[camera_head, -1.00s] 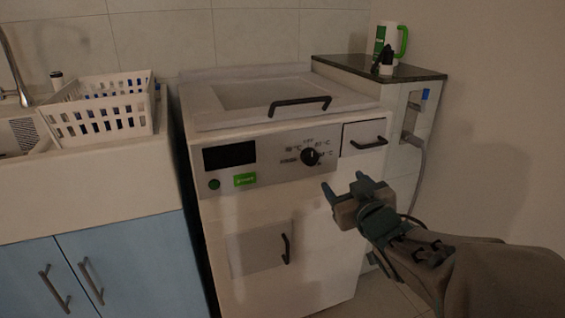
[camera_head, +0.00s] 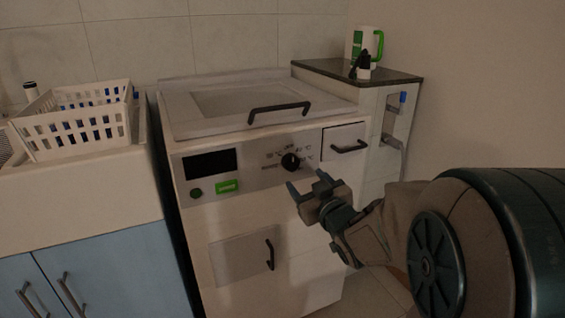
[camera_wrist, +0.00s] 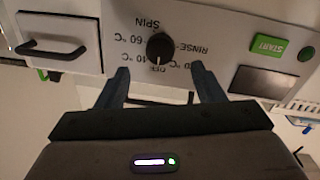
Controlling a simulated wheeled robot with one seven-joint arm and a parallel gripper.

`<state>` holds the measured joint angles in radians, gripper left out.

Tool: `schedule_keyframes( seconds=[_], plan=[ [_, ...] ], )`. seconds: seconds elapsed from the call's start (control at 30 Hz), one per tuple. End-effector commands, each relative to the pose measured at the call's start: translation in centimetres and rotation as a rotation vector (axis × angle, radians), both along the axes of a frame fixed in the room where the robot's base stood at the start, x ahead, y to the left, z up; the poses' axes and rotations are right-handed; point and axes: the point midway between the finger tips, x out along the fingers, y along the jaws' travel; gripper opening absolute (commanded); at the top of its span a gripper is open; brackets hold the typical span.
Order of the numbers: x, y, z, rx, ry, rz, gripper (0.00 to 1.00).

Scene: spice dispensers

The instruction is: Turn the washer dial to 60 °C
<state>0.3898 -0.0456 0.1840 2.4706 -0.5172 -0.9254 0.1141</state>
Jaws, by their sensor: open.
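The washer dial (camera_head: 290,161) is a round black knob on the washer's grey front panel (camera_head: 255,178). In the wrist view, which is upside down, the dial (camera_wrist: 160,46) has printed labels around it, including SPIN, RINSE, OFF and 60 °C. My gripper (camera_head: 306,180) is open and empty, in front of the panel and just below the dial in the head view. In the wrist view the fingertips (camera_wrist: 158,70) are apart, with the dial beyond the gap between them, not held.
The washer has a green START button (camera_head: 227,187), a dark display (camera_head: 210,163), a small drawer (camera_head: 344,141) with a handle, and a lid handle (camera_head: 279,112). A white basket (camera_head: 75,119) stands left. A mug (camera_head: 364,46) stands on the right-hand counter.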

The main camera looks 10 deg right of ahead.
Motion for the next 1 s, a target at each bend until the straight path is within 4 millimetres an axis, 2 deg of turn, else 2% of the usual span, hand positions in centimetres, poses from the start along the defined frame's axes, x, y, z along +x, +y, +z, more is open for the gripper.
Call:
schedule_keyframes(
  seconds=[0.1, 0.33, 0.5, 0.8, 0.83, 0.97, 1.0],
  plan=[
    [2.6, 0.6, -0.4, 0.002, -0.001, 0.001, 0.62],
    [6.0, 1.3, -0.2, 0.001, -0.001, 0.001, 0.62],
    [7.0, 1.5, -0.1, 0.0, -0.002, 0.0, 0.62],
    [7.2, 1.5, 0.0, 0.0, -0.001, 0.0, 0.62],
    [7.2, 1.5, 0.0, 0.0, -0.001, 0.0, 0.56],
    [7.2, 1.5, 0.0, 0.0, -0.001, 0.0, 0.2],
    [7.2, 1.5, 0.0, 0.0, -0.001, 0.0, 0.17]
  ],
)
